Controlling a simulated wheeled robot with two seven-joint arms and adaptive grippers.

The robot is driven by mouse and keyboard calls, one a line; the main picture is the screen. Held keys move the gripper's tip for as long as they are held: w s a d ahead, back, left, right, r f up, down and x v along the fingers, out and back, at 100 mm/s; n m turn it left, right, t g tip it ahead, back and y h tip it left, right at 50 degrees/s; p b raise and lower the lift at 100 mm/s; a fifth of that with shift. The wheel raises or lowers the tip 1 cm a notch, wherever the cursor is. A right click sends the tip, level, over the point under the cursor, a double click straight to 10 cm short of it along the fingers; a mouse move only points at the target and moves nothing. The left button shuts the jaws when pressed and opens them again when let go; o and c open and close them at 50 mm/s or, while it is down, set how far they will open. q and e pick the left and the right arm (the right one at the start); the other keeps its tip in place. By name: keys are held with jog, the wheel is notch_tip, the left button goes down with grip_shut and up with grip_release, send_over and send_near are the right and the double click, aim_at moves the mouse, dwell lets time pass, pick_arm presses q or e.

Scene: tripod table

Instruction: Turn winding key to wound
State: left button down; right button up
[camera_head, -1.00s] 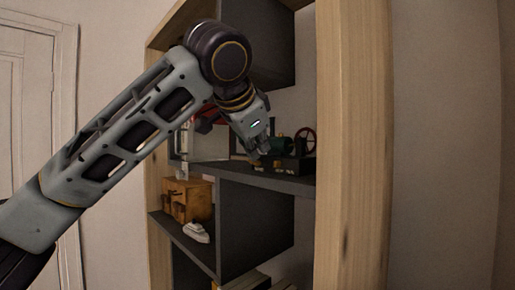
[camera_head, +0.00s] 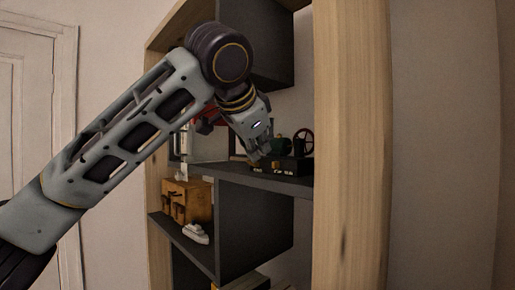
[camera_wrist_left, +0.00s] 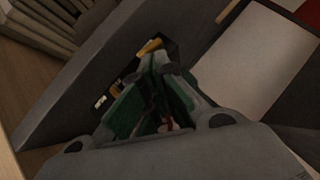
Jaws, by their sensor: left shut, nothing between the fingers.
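In the left wrist view, my left gripper (camera_wrist_left: 160,66) covers much of the engine's dark base, and a yellow part (camera_wrist_left: 151,47) shows just past the fingertips. I cannot make out the winding key for sure. My right gripper is not in view.
A wooden upright (camera_head: 350,150) stands close to the right of the engine. A brown wooden box (camera_head: 188,201) and a small white boat (camera_head: 195,234) sit on the lower left shelf. A dark panel (camera_head: 268,45) hangs above. A pale sheet (camera_wrist_left: 258,62) lies beside the engine.

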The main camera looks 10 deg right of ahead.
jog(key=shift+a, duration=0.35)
pick_arm(q)
jog(key=shift+w, duration=0.1)
jog(key=shift+w+a+r+p, duration=0.2)
jog(key=shift+w+a+p, duration=0.2)
jog(key=shift+w+a, duration=0.15)
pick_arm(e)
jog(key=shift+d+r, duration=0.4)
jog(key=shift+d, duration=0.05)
